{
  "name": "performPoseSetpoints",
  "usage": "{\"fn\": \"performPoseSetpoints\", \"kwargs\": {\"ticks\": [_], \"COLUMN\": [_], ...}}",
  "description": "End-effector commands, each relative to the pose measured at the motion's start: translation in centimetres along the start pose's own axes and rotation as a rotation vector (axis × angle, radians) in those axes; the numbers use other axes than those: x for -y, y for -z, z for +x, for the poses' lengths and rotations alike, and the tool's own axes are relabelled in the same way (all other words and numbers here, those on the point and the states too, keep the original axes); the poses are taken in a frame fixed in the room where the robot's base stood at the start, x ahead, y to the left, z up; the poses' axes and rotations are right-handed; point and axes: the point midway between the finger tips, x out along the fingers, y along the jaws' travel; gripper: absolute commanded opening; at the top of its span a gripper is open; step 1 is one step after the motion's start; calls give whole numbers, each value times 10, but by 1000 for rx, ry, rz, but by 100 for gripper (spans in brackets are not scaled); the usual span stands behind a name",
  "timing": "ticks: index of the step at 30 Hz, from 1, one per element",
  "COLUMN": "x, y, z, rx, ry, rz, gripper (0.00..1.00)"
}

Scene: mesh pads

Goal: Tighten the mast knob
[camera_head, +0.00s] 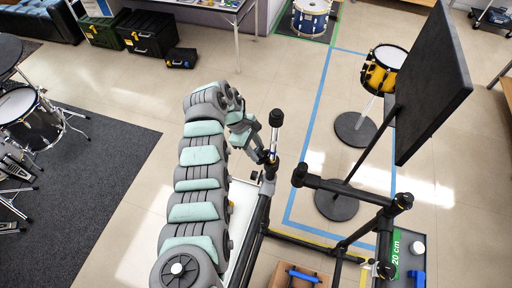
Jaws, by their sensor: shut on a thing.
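The mast (275,134) is a thin upright tube with a black and silver top, standing on a black tubular frame (254,228). My gripper (267,157) is at the lower part of the mast, where it meets the frame. It is small and dark in this view. Its jaws are shut on what appears to be the mast knob, which is mostly hidden by the fingers and the mast. My grey and mint arm reaches up from the bottom and bends down to the mast.
A large black panel (432,82) on a round-based stand is to the right. A yellow drum (383,70) stands behind it. Frame tubes with clamps (402,202) cross at lower right. Blue tape (312,140) marks the floor. A drum kit (35,120) is on a dark carpet at left.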

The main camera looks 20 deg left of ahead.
Motion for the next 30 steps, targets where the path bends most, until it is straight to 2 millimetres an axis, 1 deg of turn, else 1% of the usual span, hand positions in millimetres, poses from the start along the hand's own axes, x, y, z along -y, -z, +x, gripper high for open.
{"fn": "performPoseSetpoints", "kwargs": {"ticks": [2,11,21,30], "x": [0,3,4,6], "y": [-1,1,4,5], "z": [-3,1,4,5], "rx": [-1,1,-3,-2], "ry": [-16,-82,-207,-298], "rz": [30,197,497,720], "gripper": [0,0,0,0]}}
